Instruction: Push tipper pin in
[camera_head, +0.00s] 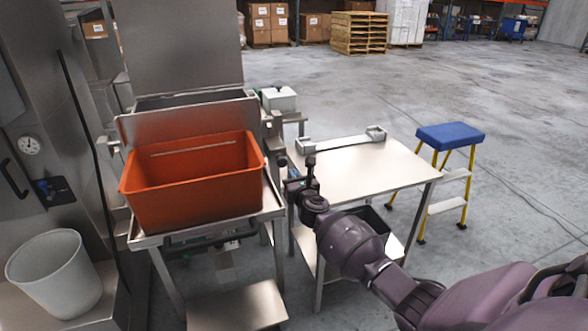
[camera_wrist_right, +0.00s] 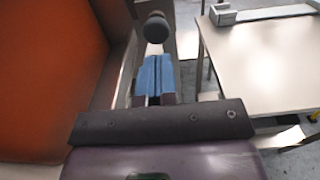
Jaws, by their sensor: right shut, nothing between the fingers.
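The tipper (camera_head: 140,240) is a steel frame holding an orange crate (camera_head: 195,195); the crate's side also shows in the right wrist view (camera_wrist_right: 50,70). The pin's dark round knob (camera_head: 282,161) is at the tipper's right side. In the right wrist view the knob (camera_wrist_right: 157,28) stands just beyond my fingertips. My right gripper (camera_head: 293,178) is shut and empty, its blue fingers (camera_wrist_right: 153,76) together and pointing at the knob. I cannot tell whether they touch it. The pin's shaft is mostly hidden. My left gripper is not in view.
A steel table (camera_head: 365,170) with a grey bracketed bar on it is close on the right. A blue-topped step stool (camera_head: 450,135) stands beyond it. A white bucket (camera_head: 55,275) is at the lower left. Open floor lies behind, with pallets (camera_head: 358,32) at the back.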

